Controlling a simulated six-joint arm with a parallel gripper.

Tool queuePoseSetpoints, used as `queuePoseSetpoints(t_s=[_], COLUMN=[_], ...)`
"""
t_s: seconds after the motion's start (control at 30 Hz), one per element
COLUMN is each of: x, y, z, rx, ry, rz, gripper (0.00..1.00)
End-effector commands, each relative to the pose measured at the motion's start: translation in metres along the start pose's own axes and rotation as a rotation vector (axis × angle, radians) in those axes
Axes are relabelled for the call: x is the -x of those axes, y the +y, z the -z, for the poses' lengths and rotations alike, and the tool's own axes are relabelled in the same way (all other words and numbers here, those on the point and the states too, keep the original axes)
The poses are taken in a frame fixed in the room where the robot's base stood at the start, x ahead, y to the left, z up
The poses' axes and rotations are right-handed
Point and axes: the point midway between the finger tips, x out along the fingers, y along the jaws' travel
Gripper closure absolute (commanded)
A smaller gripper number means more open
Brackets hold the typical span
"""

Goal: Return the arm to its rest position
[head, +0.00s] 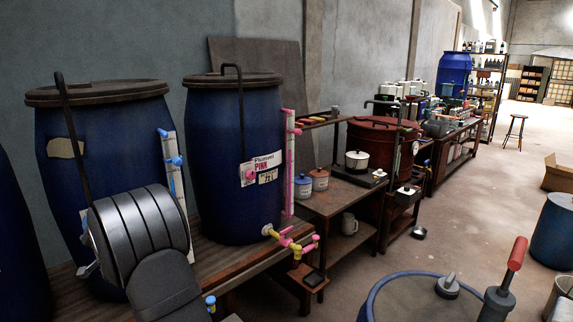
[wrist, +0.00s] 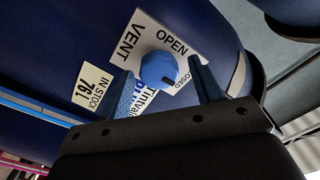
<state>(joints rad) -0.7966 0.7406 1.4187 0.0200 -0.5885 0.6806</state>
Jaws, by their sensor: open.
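In the wrist view my gripper (wrist: 162,68) is open, with one blue finger on each side of a round blue knob (wrist: 158,69). Whether the fingers touch the knob cannot be told. The knob sits on a white label plate (wrist: 130,37) reading VENT, OPEN and CLOSED, on a dark blue drum. Its dark mark is on the side nearest the word CLOSED. In the head view my arm is at the lower left, in front of the left blue drum (head: 110,125). My fingers are hidden there.
A second blue drum (head: 235,150) labelled PINK stands on the bench to the right, with pink pipes and a yellow tap (head: 285,238). A blue-rimmed vat (head: 375,290) is at the front right. Open floor (head: 470,215) lies beyond it.

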Motion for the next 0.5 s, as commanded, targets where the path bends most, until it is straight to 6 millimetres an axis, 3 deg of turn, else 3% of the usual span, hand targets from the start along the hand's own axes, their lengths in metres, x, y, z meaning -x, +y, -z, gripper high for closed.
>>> queuePoseSetpoints(t_s=[0.5], x=[0.0000], y=[-0.0017], z=[-0.0002], rx=[0.361], ry=[0.000], rz=[0.000], gripper=[0.41])
